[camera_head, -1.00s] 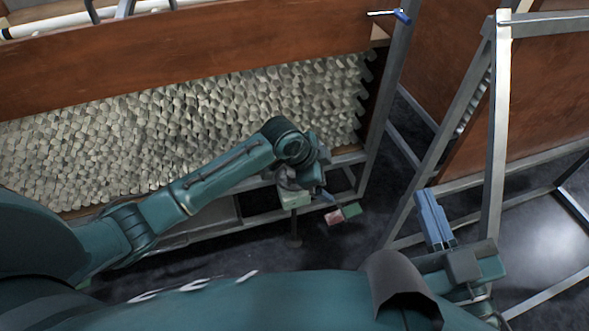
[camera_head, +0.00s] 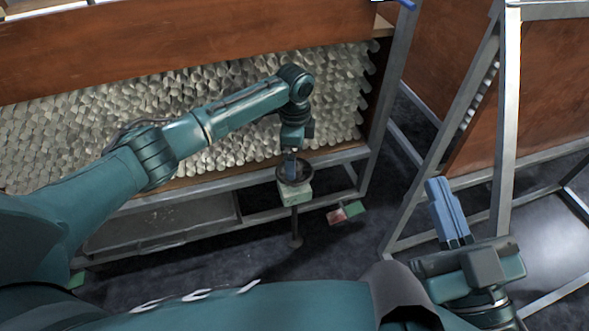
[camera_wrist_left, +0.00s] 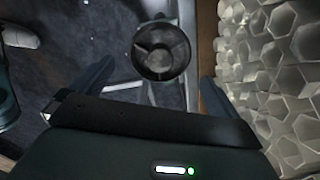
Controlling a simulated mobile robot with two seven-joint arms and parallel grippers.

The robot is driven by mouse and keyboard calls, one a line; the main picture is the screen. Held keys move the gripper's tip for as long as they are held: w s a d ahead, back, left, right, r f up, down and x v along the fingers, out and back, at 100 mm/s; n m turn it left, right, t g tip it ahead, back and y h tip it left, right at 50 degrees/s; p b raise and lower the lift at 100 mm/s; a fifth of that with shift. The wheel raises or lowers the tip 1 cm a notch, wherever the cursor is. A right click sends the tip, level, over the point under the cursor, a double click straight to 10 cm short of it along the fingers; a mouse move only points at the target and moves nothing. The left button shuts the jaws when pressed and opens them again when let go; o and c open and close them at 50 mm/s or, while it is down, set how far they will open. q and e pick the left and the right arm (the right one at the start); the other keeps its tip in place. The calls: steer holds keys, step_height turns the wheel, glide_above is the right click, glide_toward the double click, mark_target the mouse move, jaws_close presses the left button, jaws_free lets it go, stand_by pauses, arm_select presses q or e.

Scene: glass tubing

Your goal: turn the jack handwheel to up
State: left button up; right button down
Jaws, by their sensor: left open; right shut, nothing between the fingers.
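The jack handwheel (camera_head: 307,176) is a dark spoked ring on top of a pale green box (camera_head: 295,194) on a thin post, in front of the rack. My left gripper (camera_head: 291,168) points down over the wheel and hides part of it. In the left wrist view the handwheel (camera_wrist_left: 162,50) shows its spokes and lies ahead, between the lines of my open left fingers (camera_wrist_left: 154,84). Nothing is gripped; whether the fingers touch the rim I cannot tell. My right gripper (camera_head: 448,212) is shut and empty, at lower right, far from the wheel.
A red tag (camera_head: 336,217) and a green tag (camera_head: 355,208) sit just right of the jack post. The rack of glass tubes (camera_head: 230,130) stands behind, with its metal leg (camera_head: 385,120) to the right. A second metal frame (camera_head: 507,130) stands near my right gripper.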

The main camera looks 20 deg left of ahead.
arm_select(q)
step_height(320, 180, down, 3)
steer(key=shift+f+b, duration=0.1)
steer(key=shift+b, duration=0.45)
steer(key=shift+f, duration=0.65)
arm_select(e)
steer(key=shift+w+d+r+n+t+y, duration=0.1)
steer(key=shift+r+n+t+y, duration=0.15)
steer(key=shift+r+n+y, duration=0.45)
steer(key=shift+w+d+r+n+t+y, duration=0.1)
steer(key=shift+r+n+t+y, duration=0.15)
steer(key=shift+r+n+y, duration=0.45)
steer(key=shift+r, duration=0.1)
arm_select(q)
steer(key=c, duration=0.7)
steer(key=shift+r, duration=0.1)
arm_select(e)
steer(key=shift+r, duration=0.15)
steer(key=shift+m+h, duration=0.3)
steer(key=shift+h, duration=0.1)
